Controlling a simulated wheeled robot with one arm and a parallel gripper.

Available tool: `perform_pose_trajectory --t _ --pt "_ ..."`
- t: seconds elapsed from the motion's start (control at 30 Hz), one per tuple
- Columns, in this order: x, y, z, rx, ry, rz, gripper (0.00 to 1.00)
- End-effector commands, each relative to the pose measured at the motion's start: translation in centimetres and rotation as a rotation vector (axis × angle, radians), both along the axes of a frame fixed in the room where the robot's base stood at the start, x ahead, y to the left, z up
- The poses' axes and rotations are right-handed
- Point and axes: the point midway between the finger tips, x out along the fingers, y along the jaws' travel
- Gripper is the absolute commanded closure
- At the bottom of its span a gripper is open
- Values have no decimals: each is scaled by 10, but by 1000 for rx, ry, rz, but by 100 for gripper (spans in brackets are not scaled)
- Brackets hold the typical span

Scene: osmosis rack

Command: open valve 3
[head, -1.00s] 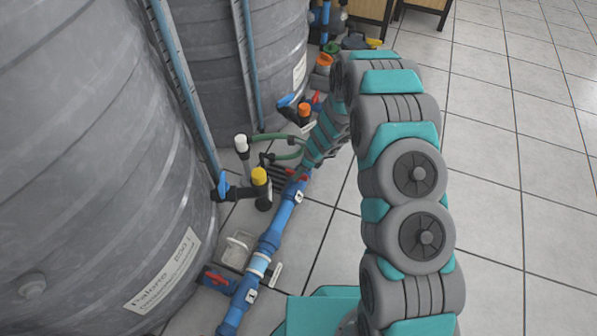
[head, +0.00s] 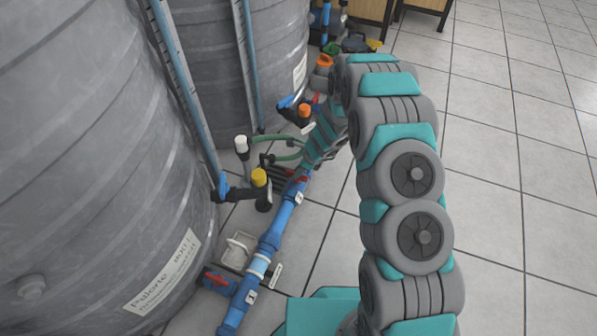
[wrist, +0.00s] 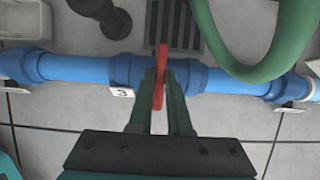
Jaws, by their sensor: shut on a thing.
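The valve with the red handle (wrist: 161,88) sits on the blue pipe (wrist: 75,68), beside a white tag marked 3 (wrist: 122,92). In the wrist view the handle is seen edge-on and runs across the pipe. My gripper (wrist: 163,75) is shut on the handle, one finger on each side of it. In the head view the red handle (head: 298,179) is small, at the lower end of my arm. My fingers there are too small to make out clearly.
Large grey tanks (head: 90,130) stand close on the left. Green hoses (head: 285,147) and a yellow-capped fitting (head: 260,178) are near the valve. Another red-handled valve (head: 215,278) lies nearer on the pipe. The tiled floor (head: 500,180) to the right is clear.

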Motion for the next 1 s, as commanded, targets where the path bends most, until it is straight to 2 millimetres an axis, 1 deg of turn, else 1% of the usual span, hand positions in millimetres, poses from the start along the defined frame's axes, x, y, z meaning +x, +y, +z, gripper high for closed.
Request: perform_pose_trajectory --t 0.27,0.47,0.67,1.0 --pt "-1 0 0 0 1 7 100" --pt "0 0 3 1 3 60 100" --pt "1 -2 4 -2 2 185 100" --pt "4 -1 2 -2 -1 501 100"
